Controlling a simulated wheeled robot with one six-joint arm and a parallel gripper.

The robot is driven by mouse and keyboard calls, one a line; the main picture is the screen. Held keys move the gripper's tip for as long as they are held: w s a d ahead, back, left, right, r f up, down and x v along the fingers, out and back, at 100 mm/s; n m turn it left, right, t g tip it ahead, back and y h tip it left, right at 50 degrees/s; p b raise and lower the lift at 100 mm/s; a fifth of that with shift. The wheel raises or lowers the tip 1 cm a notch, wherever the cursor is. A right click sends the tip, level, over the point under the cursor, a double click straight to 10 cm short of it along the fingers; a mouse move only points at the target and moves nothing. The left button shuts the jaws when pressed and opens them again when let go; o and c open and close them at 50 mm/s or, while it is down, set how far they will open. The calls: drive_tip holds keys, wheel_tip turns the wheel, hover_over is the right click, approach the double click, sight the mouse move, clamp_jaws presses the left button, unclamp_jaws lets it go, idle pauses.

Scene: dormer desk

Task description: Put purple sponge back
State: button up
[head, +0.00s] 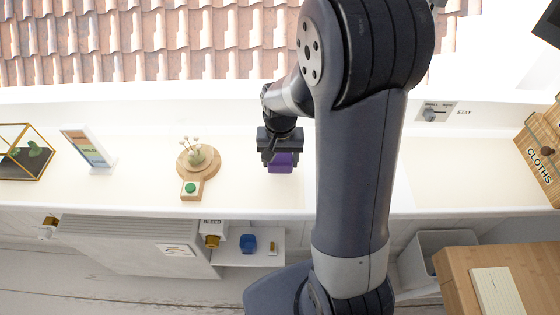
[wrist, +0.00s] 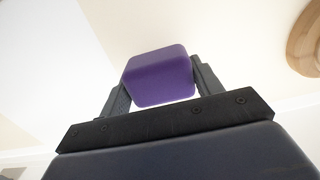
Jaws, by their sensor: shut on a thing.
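The purple sponge (head: 281,163) is a small rounded block at the middle of the pale sill or desk, seen from above in the head view. My gripper (head: 280,150) is over it, pointing down, with my arm reaching across the middle of the picture. In the wrist view my gripper (wrist: 160,86) is shut on the purple sponge (wrist: 159,75), with one finger on each side of it. I cannot tell whether the sponge touches the surface or is held a little above it.
A round wooden base with a plant (head: 197,160) and a green button (head: 190,188) stands left of the sponge. Further left are a picture stand (head: 88,148) and a glass terrarium (head: 24,152). A wooden box marked CLOTHS (head: 541,160) is at far right. A slider switch (head: 436,112) is on the wall.

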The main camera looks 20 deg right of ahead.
sight(280, 157)
drive_tip(key=shift+f, duration=0.8)
drive_tip(key=o, duration=0.9)
wheel_tip(280, 157, up, 12)
drive_tip(key=shift+r, duration=0.1)
